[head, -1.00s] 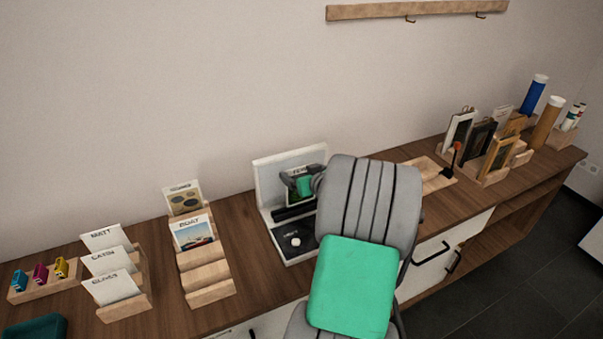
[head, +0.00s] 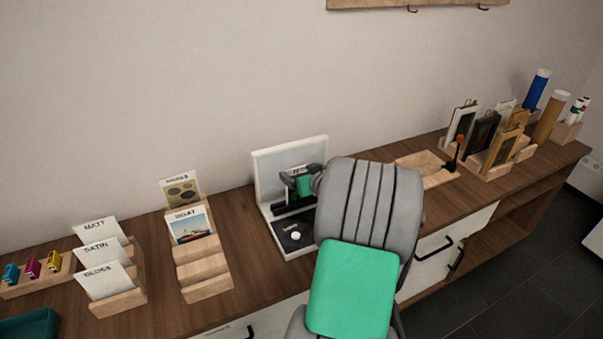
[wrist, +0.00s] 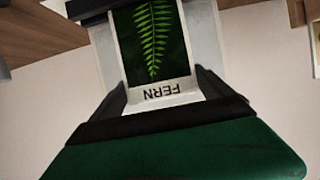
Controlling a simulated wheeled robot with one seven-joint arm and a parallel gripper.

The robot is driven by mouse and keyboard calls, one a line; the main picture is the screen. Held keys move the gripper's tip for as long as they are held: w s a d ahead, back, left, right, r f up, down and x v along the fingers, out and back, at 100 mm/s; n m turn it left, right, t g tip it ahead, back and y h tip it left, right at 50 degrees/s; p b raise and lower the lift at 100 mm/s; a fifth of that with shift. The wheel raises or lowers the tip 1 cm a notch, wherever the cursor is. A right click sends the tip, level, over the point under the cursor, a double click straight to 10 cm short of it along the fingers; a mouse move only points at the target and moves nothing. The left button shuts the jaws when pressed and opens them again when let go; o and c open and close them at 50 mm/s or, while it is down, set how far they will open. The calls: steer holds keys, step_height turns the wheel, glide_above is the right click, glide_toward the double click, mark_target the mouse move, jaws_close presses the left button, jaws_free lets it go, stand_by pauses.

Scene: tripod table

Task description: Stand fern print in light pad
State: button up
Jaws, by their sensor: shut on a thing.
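The fern print (wrist: 155,45) is a dark card with a green fern and a white strip lettered FERN, upside down in the wrist view. My gripper (wrist: 162,88) is shut on its lettered end, one dark finger at each side. In the head view my gripper (head: 297,183) is in front of the light pad's white upright panel (head: 272,162), above its dark base. The pale panel shows behind the print in the wrist view. The print's far end is cut off there, and my arm mostly hides it in the head view, so I cannot tell whether it is seated.
A stepped wooden rack (head: 205,270) with prints stands left of the pad; lettered cards (head: 103,280) stand farther left. A wooden tray (head: 425,170) and framed pictures (head: 482,135) are to the right. Bare counter lies between pad and rack.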

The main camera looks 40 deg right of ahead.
steer(key=o, duration=1.5)
steer(key=b+v, duration=0.1)
steer(key=v, duration=0.7)
step_height(320, 180, up, 9)
steer(key=p, duration=0.4)
steer(key=shift+w, duration=0.1)
